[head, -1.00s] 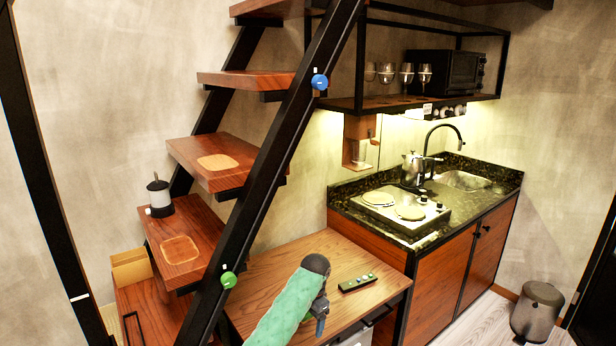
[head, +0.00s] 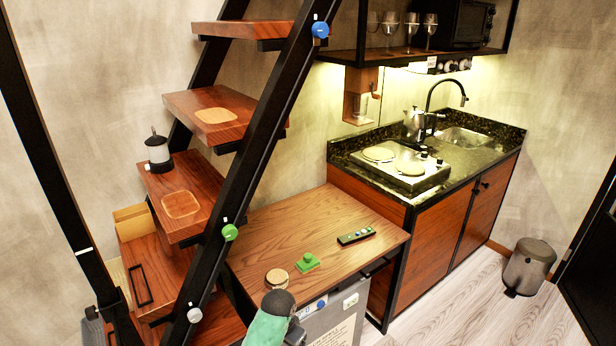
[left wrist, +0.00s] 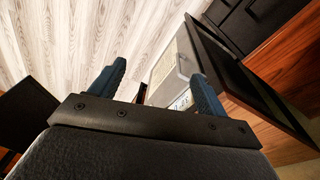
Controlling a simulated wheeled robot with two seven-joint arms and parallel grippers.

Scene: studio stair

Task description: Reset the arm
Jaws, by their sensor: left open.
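My arm (head: 270,322), with a green sleeve and a dark rounded joint, shows at the bottom middle of the head view, in front of the wooden table (head: 300,225). Its fingers are not clearly visible there. In the left wrist view my left gripper (left wrist: 158,78) has two blue fingers spread wide apart, with nothing between them. Beyond the fingers are the pale plank floor and a light grey labelled box under the table. My right gripper is in neither view.
On the table lie a remote (head: 356,236), a green knobbed object (head: 308,262) and a round wooden piece (head: 276,278). A grey labelled box (head: 335,325) stands below. The stair's black rail (head: 262,130) rises at left. The floor (head: 470,305) at right is mostly clear.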

